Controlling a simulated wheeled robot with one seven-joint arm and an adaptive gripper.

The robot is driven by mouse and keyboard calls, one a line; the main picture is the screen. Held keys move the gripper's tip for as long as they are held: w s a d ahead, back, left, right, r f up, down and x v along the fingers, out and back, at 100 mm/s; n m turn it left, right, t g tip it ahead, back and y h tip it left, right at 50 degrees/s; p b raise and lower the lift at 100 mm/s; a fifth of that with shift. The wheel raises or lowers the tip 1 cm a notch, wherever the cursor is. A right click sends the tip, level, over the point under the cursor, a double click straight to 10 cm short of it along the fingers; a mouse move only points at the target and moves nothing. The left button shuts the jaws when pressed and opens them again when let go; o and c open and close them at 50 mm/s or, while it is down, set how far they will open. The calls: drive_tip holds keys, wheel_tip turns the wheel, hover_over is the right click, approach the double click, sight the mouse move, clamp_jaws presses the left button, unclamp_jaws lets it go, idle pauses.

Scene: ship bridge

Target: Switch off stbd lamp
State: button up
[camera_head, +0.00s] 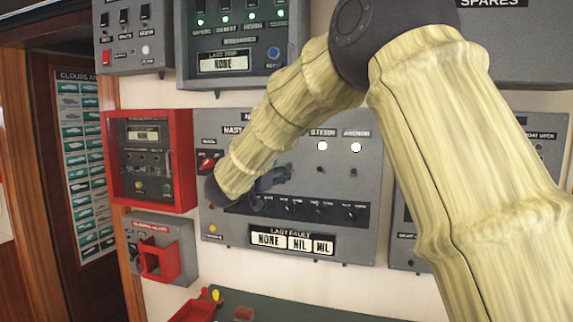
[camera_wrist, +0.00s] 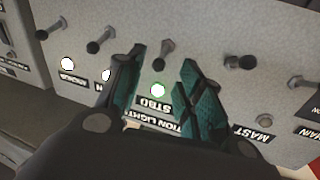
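The stbd lamp (camera_wrist: 158,90) glows white above its STBD label in the wrist view. A metal toggle switch (camera_wrist: 167,48) stands just beyond it in the picture, between the tips of my gripper (camera_wrist: 162,60). The teal fingers are spread on either side of the lamp and toggle, with a gap between them. I cannot tell whether a finger touches the toggle. In the head view my gripper (camera_head: 277,178) is at the navigation light panel (camera_head: 365,218), and my arm hides the stbd lamp and its switch there.
Lit stern (camera_head: 322,146) and anchor (camera_head: 356,147) lamps sit on the same panel. Neighbouring toggles (camera_wrist: 93,47) and (camera_wrist: 247,62) stand close on both sides of my fingers. The mast lamp (camera_wrist: 264,121) looks unlit. A red-framed box (camera_head: 187,158) is left of the panel.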

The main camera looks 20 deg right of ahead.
drive_tip(key=shift+p+x, duration=0.9)
drive_tip(key=shift+x, duration=1.75)
drive_tip(key=shift+s+d, duration=0.1)
drive_tip(key=shift+r, duration=0.1)
clamp_jaws()
